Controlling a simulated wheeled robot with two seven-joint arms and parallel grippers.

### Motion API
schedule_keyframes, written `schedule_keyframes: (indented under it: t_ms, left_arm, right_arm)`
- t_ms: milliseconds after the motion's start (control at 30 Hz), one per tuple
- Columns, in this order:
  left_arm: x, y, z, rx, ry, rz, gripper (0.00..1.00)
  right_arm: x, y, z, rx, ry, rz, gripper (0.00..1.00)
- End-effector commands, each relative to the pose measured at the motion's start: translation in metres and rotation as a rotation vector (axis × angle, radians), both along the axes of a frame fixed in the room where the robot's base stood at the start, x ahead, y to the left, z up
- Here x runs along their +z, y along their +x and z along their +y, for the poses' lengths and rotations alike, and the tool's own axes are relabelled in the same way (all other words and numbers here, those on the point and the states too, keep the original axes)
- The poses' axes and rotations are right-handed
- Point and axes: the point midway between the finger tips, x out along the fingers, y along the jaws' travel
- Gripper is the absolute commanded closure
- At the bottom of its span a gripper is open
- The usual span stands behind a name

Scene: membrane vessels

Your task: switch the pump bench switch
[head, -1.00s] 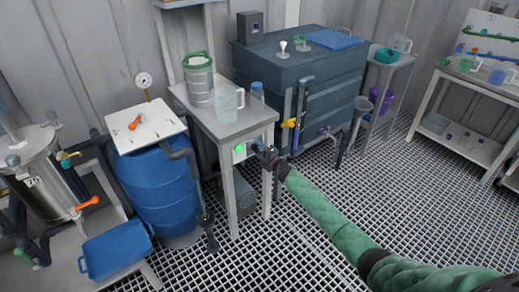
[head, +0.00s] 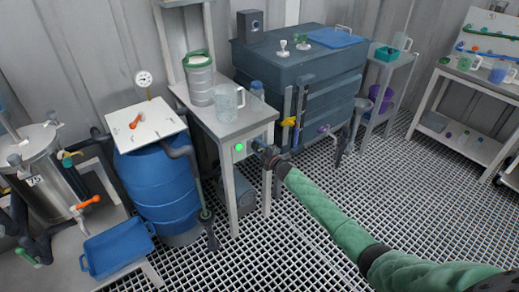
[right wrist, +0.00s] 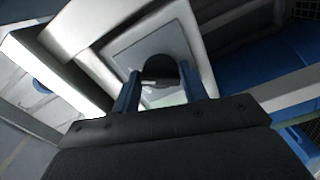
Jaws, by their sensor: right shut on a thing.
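The pump bench (head: 228,128) is a narrow grey-topped table in the middle of the head view. A pale switch box with a lit green lamp (head: 239,147) hangs under its top at the front. My right gripper (head: 259,147) is at the right part of this box and hides the switch in the head view. In the right wrist view its two blue fingers (right wrist: 160,92) stand on either side of a dark rounded knob (right wrist: 160,68) in front of a pale plate. The gripper is shut on this knob. The switch's exact setting cannot be told. My left gripper is not in view.
A blue barrel (head: 160,190) is to the left. A large dark tank (head: 300,70) with valves is close on the right. Grated floor (head: 330,195) is open in front.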

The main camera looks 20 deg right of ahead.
Motion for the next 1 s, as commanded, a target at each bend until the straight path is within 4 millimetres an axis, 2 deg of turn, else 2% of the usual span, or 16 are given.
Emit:
schedule_keyframes:
  t_ms: [33,100,133,400,533,1000]
  left_arm:
    - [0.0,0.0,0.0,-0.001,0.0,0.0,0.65]
    - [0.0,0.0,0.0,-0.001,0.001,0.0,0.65]
    - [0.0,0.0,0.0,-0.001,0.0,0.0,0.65]
    - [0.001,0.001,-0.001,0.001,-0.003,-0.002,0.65]
    - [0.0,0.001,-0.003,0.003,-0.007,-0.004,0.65]
    - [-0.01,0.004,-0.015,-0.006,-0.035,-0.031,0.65]
  right_arm:
    - [0.001,0.001,-0.002,-0.002,0.0,0.0,0.53]
    - [0.001,0.001,-0.002,-0.002,0.0,0.0,0.39]
    - [0.001,0.001,-0.001,-0.002,0.0,0.0,0.37]
    - [0.0,0.0,-0.001,-0.001,-0.001,0.0,0.37]
    - [-0.002,-0.007,-0.004,-0.002,-0.001,0.001,0.37]
    - [-0.001,-0.063,-0.025,-0.002,-0.001,0.0,0.37]
